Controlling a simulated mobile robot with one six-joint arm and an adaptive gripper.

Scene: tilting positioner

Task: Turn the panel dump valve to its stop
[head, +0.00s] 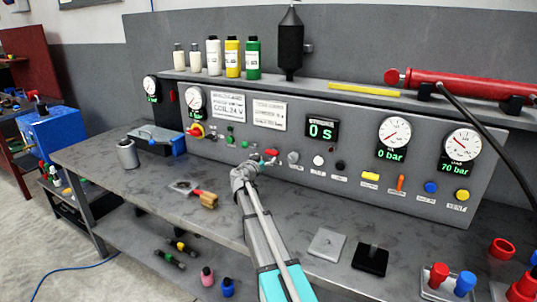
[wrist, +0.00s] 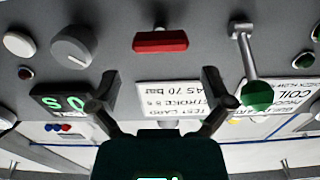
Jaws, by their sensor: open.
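A red bar handle (wrist: 160,41) is on the grey panel (head: 340,185) in the wrist view, ahead of my gripper. It lies crosswise in that view, and it also shows in the head view (head: 271,152). No label names the dump valve legibly, so I cannot confirm that this handle is it. My gripper (wrist: 160,92) is open and empty, its fingers spread either side of the handle's line and apart from it. In the head view my gripper (head: 257,162) is close to the panel's lower middle, partly hidden by my arm.
In the wrist view a grey knob (wrist: 73,47) is left of the handle and a green-tipped lever (wrist: 257,92) is right, close to a finger. An orange lever (head: 400,183) and gauges are farther right. A brush (head: 207,199) lies on the bench (head: 160,205).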

